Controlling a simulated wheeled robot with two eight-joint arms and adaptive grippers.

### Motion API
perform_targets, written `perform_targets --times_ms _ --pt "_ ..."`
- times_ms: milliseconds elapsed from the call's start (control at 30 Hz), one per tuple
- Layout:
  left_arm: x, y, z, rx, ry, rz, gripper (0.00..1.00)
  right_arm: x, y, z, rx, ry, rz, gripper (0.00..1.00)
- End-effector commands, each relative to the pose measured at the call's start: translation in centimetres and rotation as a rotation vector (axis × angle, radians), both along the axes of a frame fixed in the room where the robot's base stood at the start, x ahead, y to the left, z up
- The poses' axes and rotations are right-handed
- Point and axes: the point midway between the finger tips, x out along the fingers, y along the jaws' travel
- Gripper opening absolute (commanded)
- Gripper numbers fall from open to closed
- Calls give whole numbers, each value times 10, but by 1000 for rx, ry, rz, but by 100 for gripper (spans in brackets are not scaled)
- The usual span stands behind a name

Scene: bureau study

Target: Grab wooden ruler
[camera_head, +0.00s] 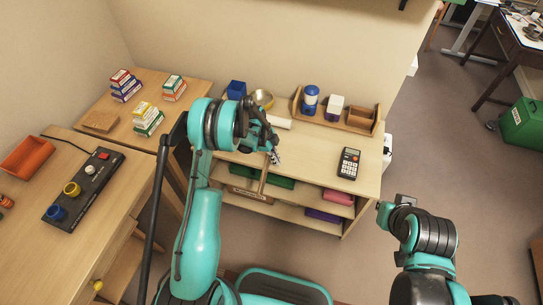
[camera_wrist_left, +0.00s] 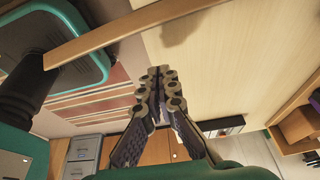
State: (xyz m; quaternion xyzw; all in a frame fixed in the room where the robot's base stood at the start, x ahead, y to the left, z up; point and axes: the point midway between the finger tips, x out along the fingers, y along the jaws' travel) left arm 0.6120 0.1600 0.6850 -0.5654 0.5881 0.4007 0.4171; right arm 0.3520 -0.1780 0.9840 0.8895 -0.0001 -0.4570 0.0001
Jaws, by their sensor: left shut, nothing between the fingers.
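In the left wrist view a long, flat wooden strip, which looks like the wooden ruler (camera_wrist_left: 110,36), crosses the top left. Its blunt left end sticks out past the pale desktop's edge. In the head view a narrow wooden strip shows below my left gripper (camera_head: 275,157) at the front edge; I cannot tell whether it is the ruler or a shelf divider. My left gripper is shut and empty, with its fingertips (camera_wrist_left: 160,75) together near the desktop edge, apart from the strip in the picture. My right gripper is not in view; only my right arm shows.
Shelves below hold coloured items. A side desk (camera_head: 100,215) stands left.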

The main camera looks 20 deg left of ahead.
Motion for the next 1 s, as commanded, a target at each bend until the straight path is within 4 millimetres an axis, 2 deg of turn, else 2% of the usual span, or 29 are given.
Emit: perform_targets --times_ms 33,133,200,400,867,1000 --pt "0 -4 -15 0 0 -1 0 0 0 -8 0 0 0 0" --pt "0 -11 -33 0 0 -1 0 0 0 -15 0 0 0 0" --pt "1 6 -29 0 0 5 0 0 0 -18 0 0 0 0" --pt "1 26 -27 0 -1 3 0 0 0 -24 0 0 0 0" --pt "1 33 -25 0 -1 3 0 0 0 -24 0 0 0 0" --pt "2 48 -26 0 0 4 0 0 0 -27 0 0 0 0"
